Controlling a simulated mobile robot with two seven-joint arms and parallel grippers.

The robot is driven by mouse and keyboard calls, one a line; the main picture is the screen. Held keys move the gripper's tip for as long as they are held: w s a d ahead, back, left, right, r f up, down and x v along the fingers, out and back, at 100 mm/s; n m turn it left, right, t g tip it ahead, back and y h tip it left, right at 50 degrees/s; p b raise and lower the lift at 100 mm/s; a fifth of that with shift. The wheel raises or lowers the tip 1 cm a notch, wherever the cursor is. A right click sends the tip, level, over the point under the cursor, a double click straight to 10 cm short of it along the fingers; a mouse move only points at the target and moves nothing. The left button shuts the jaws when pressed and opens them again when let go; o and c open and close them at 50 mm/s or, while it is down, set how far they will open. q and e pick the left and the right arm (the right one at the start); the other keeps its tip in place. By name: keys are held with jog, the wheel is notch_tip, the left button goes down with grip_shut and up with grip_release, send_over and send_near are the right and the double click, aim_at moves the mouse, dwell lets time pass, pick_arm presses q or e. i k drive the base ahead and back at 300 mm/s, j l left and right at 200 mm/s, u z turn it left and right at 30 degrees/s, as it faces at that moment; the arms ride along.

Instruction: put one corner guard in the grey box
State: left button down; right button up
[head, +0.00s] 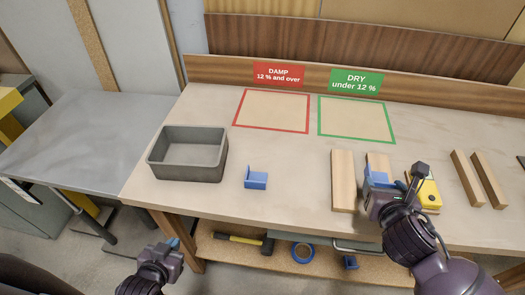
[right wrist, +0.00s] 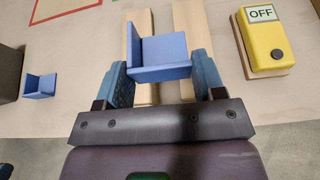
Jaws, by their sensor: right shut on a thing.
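The grey box (head: 187,172) stands open on the left of the table and looks empty. One blue corner guard (head: 256,179) lies on the table just right of the box; it also shows at the left of the right wrist view (right wrist: 39,87). My right gripper (head: 380,183) is shut on another blue corner guard (right wrist: 160,52), held between its fingertips above the wooden strips, well to the right of the box. My left gripper (head: 172,245) is low in front of the table, off its front edge; its finger gap is too small to make out.
Wooden strips (head: 343,180) lie beneath and right of my right gripper, with a yellow meter reading OFF (right wrist: 265,40). Red DAMP (head: 271,112) and green DRY (head: 356,119) squares at the back are empty. A lower shelf holds a hammer (head: 240,239), blue tape (head: 303,252) and a blue piece (head: 350,262).

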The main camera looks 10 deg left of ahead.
aim_at(205, 162)
jog(key=j, duration=0.75)
jog(key=k+j, duration=0.1)
jog(key=j, duration=0.6)
jog(key=j+z, duration=0.1)
jog(key=j, duration=0.65)
jog(key=k+j, duration=0.1)
jog(key=j, duration=0.6)
jog(key=i+j, duration=0.1)
jog(key=j, duration=0.35)
jog(key=i+l, duration=0.25)
